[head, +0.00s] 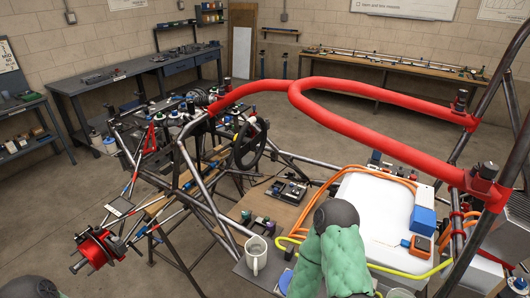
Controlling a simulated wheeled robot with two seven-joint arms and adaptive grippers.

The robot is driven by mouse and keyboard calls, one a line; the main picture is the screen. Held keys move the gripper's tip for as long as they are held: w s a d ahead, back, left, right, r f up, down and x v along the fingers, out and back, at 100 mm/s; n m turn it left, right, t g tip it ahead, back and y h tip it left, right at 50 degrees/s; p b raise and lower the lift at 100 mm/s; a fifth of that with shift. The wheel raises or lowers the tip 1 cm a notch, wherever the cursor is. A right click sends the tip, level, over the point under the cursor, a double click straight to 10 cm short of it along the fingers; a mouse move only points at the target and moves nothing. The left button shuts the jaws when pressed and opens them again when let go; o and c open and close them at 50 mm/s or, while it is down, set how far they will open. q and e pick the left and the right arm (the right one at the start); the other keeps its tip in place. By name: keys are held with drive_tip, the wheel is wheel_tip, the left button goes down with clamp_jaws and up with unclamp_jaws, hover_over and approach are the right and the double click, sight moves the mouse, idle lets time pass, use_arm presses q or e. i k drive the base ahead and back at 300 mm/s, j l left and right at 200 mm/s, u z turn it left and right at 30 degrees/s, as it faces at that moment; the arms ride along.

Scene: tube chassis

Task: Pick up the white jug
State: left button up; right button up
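The white jug (256,254) stands upright near the bottom middle of the head view. Its handle shows on its front side, and its dark inside shows through the open top. It rests on a small dark grey surface (258,282) at the near side of the tube chassis. My arm with green padding is just right of the jug, apart from it. Neither of my grippers can be made out. Only a rounded part of my other arm shows at the bottom left corner.
The red padded chassis tubes (381,132) arch above and behind the jug. A blue round item (286,278) lies just right of the jug. A large white box (378,215) with orange cables sits further right. Workbenches (390,70) line the walls; the floor at left is mostly clear.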

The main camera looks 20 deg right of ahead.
sight(256, 263)
drive_tip(key=k+l+z, duration=0.1)
drive_tip(key=k+l, duration=0.3)
drive_tip(key=l+z, duration=0.1)
drive_tip(key=z, duration=1.45)
drive_tip(key=u, duration=1.45)
